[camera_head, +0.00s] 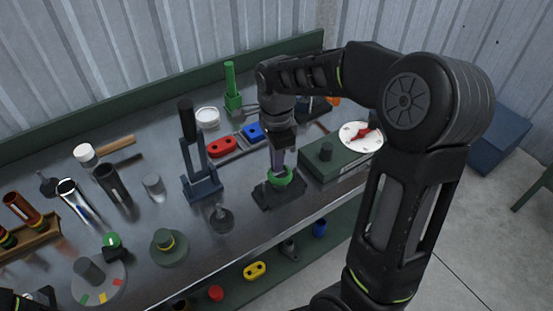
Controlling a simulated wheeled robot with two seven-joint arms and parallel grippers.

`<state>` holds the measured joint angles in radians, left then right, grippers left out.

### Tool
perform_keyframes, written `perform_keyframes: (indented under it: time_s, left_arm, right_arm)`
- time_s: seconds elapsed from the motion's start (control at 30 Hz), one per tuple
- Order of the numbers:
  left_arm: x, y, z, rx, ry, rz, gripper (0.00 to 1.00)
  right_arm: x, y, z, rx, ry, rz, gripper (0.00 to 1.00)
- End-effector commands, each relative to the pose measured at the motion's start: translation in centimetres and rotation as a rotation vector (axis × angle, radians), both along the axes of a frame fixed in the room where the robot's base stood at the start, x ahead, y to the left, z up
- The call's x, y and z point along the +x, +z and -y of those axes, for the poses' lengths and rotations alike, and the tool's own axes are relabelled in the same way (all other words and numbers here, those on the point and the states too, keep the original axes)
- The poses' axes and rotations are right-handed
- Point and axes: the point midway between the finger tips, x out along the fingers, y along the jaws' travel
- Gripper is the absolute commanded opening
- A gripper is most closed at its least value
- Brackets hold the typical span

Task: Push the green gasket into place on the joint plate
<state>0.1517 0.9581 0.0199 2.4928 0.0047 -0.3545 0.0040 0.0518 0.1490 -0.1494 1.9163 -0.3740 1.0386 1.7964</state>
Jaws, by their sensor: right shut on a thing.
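My right gripper (279,163) points down over the workbench and is shut on the green gasket (283,180). The green gasket is right at the dark joint plate (268,197), just above or touching it; I cannot tell which. The fingers hide part of the gasket and the middle of the plate. My left gripper cannot be made out.
A green box (326,166) with a white dial stands close right of the plate. A blue lever press (201,184) stands to the left. Red (221,146) and blue (253,131) gaskets lie behind. The bench's front edge is near.

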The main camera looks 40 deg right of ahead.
Motion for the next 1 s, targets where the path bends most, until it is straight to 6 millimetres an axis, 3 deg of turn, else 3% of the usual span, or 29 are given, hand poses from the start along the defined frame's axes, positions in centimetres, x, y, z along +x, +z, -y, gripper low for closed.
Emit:
perform_keyframes:
  time_s: [1.0]
  left_arm:
    - [0.0,-2.4,0.0,0.0,0.0,0.0,0.76]
  right_arm:
    - [0.0,-3.2,0.0,0.0,0.0,-0.001,0.0]
